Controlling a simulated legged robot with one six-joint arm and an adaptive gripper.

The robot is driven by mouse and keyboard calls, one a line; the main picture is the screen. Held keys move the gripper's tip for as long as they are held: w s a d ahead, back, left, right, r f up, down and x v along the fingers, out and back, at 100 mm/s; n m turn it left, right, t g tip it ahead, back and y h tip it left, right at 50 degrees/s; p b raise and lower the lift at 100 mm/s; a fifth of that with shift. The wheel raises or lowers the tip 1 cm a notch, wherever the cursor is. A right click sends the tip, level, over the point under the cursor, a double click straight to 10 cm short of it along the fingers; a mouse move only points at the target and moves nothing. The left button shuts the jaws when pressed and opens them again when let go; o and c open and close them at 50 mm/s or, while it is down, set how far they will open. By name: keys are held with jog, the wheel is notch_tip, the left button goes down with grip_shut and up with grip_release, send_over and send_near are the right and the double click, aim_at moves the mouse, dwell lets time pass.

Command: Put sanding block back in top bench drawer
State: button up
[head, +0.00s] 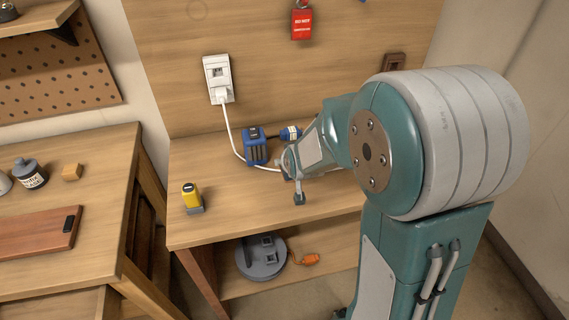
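A small tan-brown block (72,172), which looks like the sanding block, lies on the left workbench (95,150), behind the reddish-brown board. Below that bench's front edge, at the bottom left of the view, a wooden part (60,303) that looks like a drawer juts out; the picture edge cuts it off, so I cannot tell how far it is open. My gripper (293,187) is over the right bench, far to the right of the block. Its two dark fingertips are apart, with nothing visible between them. My arm hides part of it.
A dark bottle (30,173) and the board (40,233) share the left bench. A yellow-and-grey item (192,198), a blue tool (256,146) and a white cable are on the right bench (230,220). A grey disc-shaped item (262,265) is on the shelf below.

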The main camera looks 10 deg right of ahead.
jog(key=s+r, duration=0.5)
jog(key=s, duration=0.5)
jog(key=shift+s+r, duration=0.3)
